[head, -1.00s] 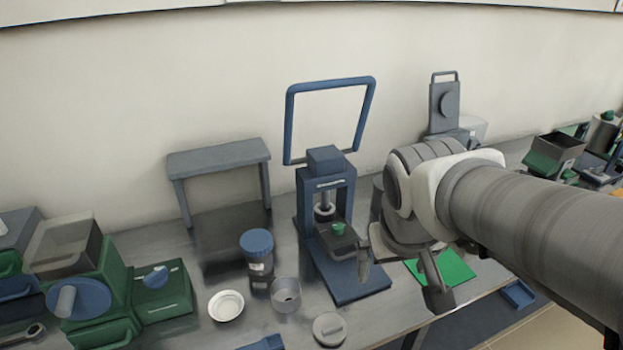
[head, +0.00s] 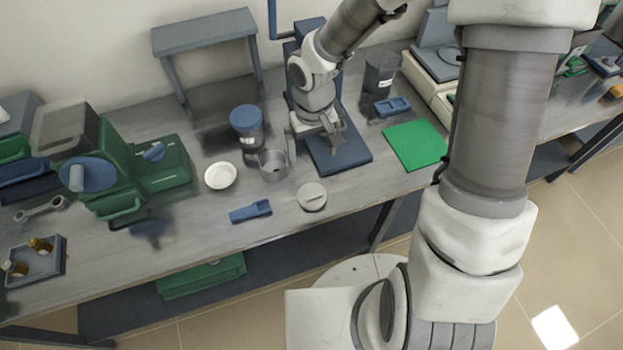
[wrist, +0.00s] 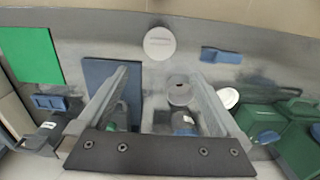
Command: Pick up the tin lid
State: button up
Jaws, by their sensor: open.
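The tin lid, a round grey disc with a raised bar on top (head: 312,196), lies flat on the bench near its front edge. It also shows in the wrist view (wrist: 159,43), beyond my fingertips and apart from them. My gripper (head: 316,150) is open and empty, above the blue press base and behind the lid. In the wrist view my two spread fingers (wrist: 158,80) point towards the lid. An open grey tin (head: 273,166) stands to the left of the gripper in the head view, and at the right finger in the wrist view (wrist: 179,88).
The blue press base (head: 342,160) is under my gripper. A blue-lidded jar (head: 247,125), a white dish (head: 220,175) and a small blue object (head: 250,211) are to the left. A green mat (head: 415,144) lies to the right. Bare bench surrounds the lid.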

aim_at(313, 194)
notch_tip(313, 194, down, 17)
jog(key=shift+r+b, duration=0.1)
jog(key=shift+b, duration=1)
jog(key=c, duration=1.4)
